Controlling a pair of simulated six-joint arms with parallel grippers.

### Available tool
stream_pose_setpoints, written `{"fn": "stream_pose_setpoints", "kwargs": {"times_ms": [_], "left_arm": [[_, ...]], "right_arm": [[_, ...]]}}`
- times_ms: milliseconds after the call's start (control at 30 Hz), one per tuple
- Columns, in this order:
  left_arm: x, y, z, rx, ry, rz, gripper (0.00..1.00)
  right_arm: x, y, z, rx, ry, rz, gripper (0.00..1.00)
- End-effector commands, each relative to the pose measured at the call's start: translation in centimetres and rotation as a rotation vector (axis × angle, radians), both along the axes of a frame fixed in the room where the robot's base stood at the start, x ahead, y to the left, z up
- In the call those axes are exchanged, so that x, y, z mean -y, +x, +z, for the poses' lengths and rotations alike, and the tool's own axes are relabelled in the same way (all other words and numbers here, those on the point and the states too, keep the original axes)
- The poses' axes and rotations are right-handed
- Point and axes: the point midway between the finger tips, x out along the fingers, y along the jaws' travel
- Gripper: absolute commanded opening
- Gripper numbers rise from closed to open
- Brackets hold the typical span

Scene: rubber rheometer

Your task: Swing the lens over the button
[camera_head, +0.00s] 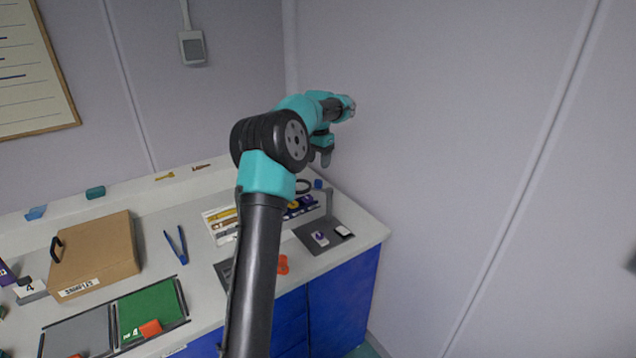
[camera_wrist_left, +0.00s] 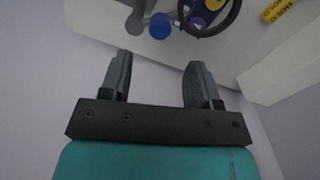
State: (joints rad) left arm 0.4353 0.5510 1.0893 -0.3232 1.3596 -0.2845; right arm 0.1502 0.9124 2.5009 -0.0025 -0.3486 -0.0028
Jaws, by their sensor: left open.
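The lens shows as a dark ring (camera_head: 303,187) near the back right of the bench in the head view. In the left wrist view the ring (camera_wrist_left: 238,14) is at the top, with purple and yellow round pieces (camera_wrist_left: 197,20) seen through it. A blue knob (camera_wrist_left: 160,25) is beside it; the knob also shows in the head view (camera_head: 318,184). I cannot tell for sure which piece is the button. My left gripper (camera_head: 323,158) is open and empty, apart from the ring and knob; its fingers show in the wrist view (camera_wrist_left: 158,72). My right gripper is not in view.
A grey post (camera_head: 329,202) stands by a dark mat (camera_head: 305,232) holding two small pale pieces. The wall stands close behind my left gripper.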

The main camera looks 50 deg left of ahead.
Motion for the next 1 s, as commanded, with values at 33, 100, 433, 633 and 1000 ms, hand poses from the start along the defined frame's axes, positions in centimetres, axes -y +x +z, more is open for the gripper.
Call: {"fn": "stream_pose_setpoints", "kwargs": {"times_ms": [33,100,433,633,1000], "left_arm": [[0.0,-0.1,-1.0,-0.002,-0.001,0.000,0.56],[0.0,-0.1,-2.2,-0.003,-0.001,0.001,0.56],[0.0,0.0,-7.3,-0.002,0.000,0.000,0.56],[0.0,0.0,-8.7,0.000,0.001,0.000,0.56],[0.0,0.0,-8.8,0.001,0.000,0.000,0.49]], "right_arm": [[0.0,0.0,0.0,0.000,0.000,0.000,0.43],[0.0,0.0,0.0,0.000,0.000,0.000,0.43],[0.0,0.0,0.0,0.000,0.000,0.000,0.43],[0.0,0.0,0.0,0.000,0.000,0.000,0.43],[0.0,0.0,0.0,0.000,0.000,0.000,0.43]]}}
